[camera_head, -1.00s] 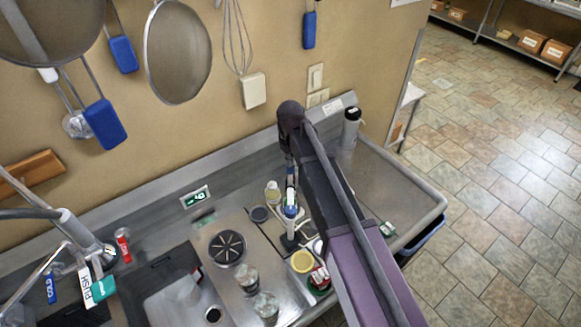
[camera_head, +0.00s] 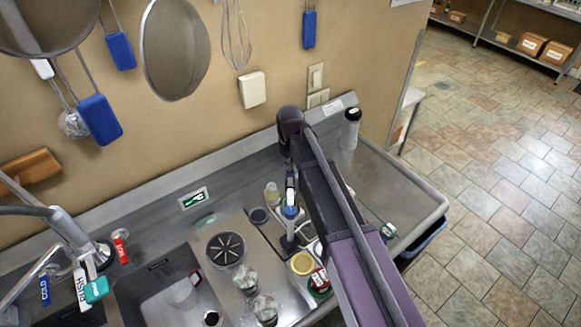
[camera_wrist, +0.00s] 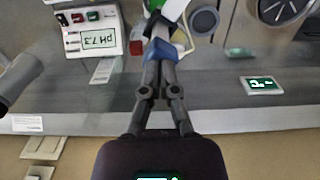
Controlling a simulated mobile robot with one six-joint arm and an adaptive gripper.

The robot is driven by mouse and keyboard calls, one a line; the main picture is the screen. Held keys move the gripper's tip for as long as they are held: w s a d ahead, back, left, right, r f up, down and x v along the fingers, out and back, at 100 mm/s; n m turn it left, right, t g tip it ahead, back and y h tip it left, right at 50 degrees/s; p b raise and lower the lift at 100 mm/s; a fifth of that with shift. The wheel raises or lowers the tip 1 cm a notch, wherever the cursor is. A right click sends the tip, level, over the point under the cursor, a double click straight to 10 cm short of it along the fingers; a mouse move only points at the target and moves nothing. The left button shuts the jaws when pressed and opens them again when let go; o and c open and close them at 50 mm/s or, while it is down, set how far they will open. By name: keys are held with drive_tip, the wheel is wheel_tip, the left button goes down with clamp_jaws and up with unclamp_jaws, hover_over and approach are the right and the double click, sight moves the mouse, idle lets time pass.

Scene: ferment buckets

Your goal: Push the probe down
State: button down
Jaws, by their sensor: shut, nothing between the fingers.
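My gripper (camera_head: 291,196) points down over the sink unit's steel top, mostly beside my own arm in the head view. In the wrist view my gripper (camera_wrist: 160,62) is shut, with its two fingertips together at a blue piece (camera_wrist: 166,47). This blue piece, with white by it, also shows under the fingertips in the head view (camera_head: 290,212); it looks like the probe's top, but its lower part is hidden. I cannot tell whether the fingertips touch it. A white meter (camera_wrist: 92,32) reading "pH 7.3" shows in the wrist view.
A small pale bottle (camera_head: 272,194) and a yellow-topped container (camera_head: 302,263) stand close by. A red-and-green jar (camera_head: 319,282) and glass jars (camera_head: 246,280) are in front. A black-capped bottle (camera_head: 350,128) stands behind. The sink (camera_head: 165,290) lies left. The right counter is mostly clear.

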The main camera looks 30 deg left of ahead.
sight(290, 173)
drive_tip(key=shift+f+b, duration=1.9)
drive_tip(key=shift+f, duration=0.15)
drive_tip(key=shift+r, duration=0.1)
drive_tip(key=shift+r+p, duration=2.5)
drive_tip(key=shift+p, duration=0.05)
drive_tip(key=shift+f, duration=0.1)
